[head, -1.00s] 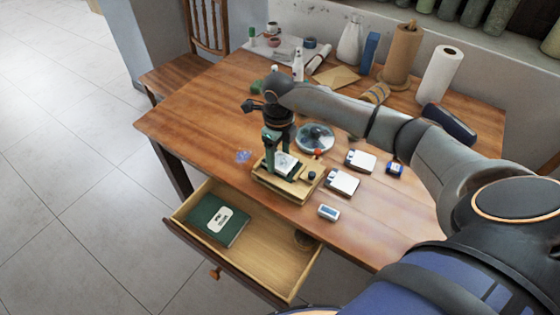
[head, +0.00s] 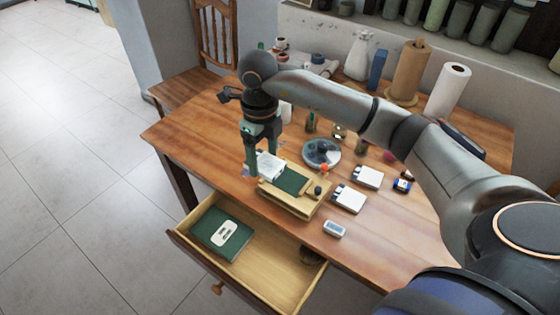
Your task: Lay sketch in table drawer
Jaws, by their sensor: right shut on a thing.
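My right gripper (head: 262,168) points down over the table and is shut on the sketch (head: 269,164), a small white sheet with grey marks. The sketch is tilted, at the left end of a wooden tray (head: 302,208) with a green bed (head: 292,181). I cannot tell whether it still touches the tray. The table drawer (head: 262,270) is pulled open below the table's front edge. A dark green book (head: 207,232) with a white label lies in its left part, and a small dark round thing (head: 312,256) sits at its right end. My left gripper is out of view.
On the wooden table (head: 190,140), two white boxes (head: 349,198), a small white-and-blue block (head: 334,229) and a round dish (head: 321,152) stand right of the tray. A bottle and paper rolls (head: 447,90) stand at the back. The drawer's middle is bare.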

